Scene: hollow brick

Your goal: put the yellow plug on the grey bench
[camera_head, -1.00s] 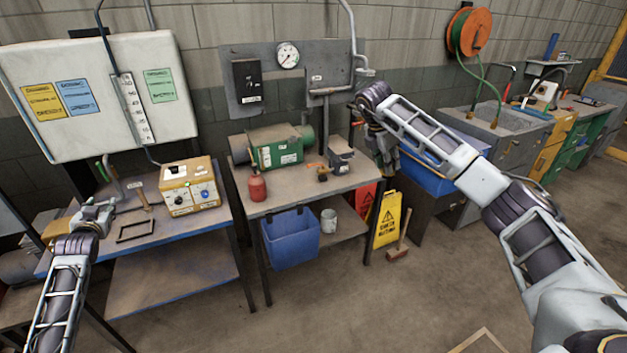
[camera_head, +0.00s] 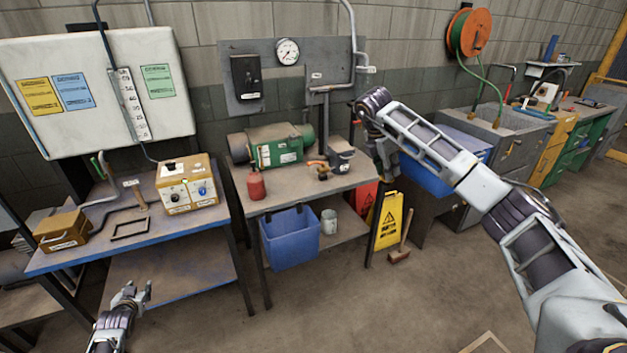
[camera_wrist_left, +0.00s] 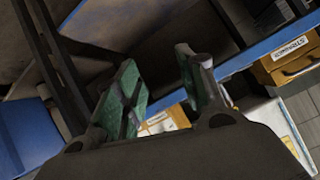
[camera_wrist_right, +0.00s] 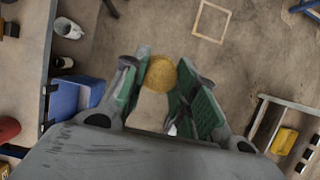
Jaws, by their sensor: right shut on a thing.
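A round yellow plug (camera_wrist_right: 160,73) is between the fingers of my right gripper (camera_wrist_right: 163,88) in the right wrist view. That gripper is shut on it. In the head view my right gripper (camera_head: 382,165) hangs just right of the grey bench (camera_head: 290,196), and I cannot make out the plug there. The grey bench also shows at the left of the right wrist view (camera_wrist_right: 30,55). My left gripper (camera_head: 134,294) is low in front of the blue-edged bench. Its fingers are apart and empty in the left wrist view (camera_wrist_left: 165,85).
A green motor (camera_head: 278,148), a red bottle (camera_head: 256,184) and a grey container (camera_head: 341,158) stand on the grey bench; its front top is partly clear. A blue bin (camera_head: 290,238) is below. A yellow floor sign (camera_head: 388,220) stands at its right.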

